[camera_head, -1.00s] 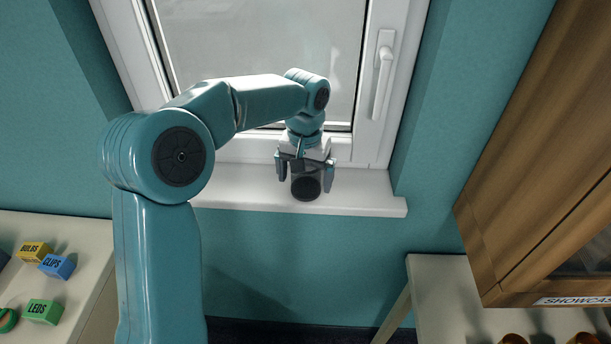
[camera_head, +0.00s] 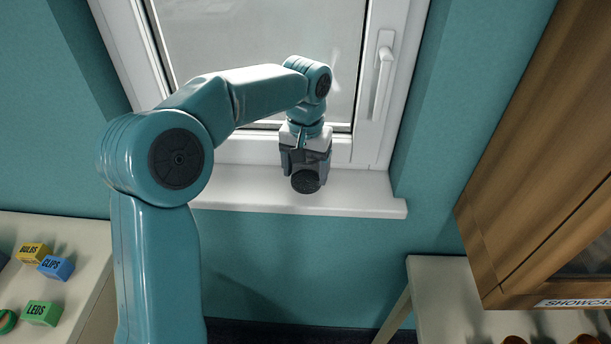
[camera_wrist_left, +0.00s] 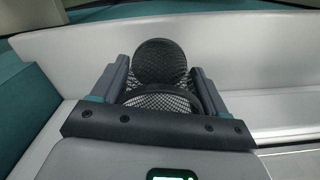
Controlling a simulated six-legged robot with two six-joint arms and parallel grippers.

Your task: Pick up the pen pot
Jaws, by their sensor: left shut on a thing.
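The pen pot (camera_head: 305,183) is a small dark mesh pot over the white window sill, in front of the window. My left gripper (camera_head: 306,165) is shut on it, with the fingers on either side of its body. In the left wrist view the pot (camera_wrist_left: 160,62) shows its round dark mesh end between the two grey fingers of the left gripper (camera_wrist_left: 161,82). A curved rim shows nearer the palm. I cannot tell whether the pot still touches the sill. My right gripper is not in view.
The window sill (camera_head: 368,196) is otherwise clear. A window handle (camera_head: 383,75) sticks out at the right. A wooden cabinet (camera_head: 545,170) hangs at the right, above a pale table (camera_head: 440,290). A left table (camera_head: 75,235) holds small labelled boxes (camera_head: 42,313).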

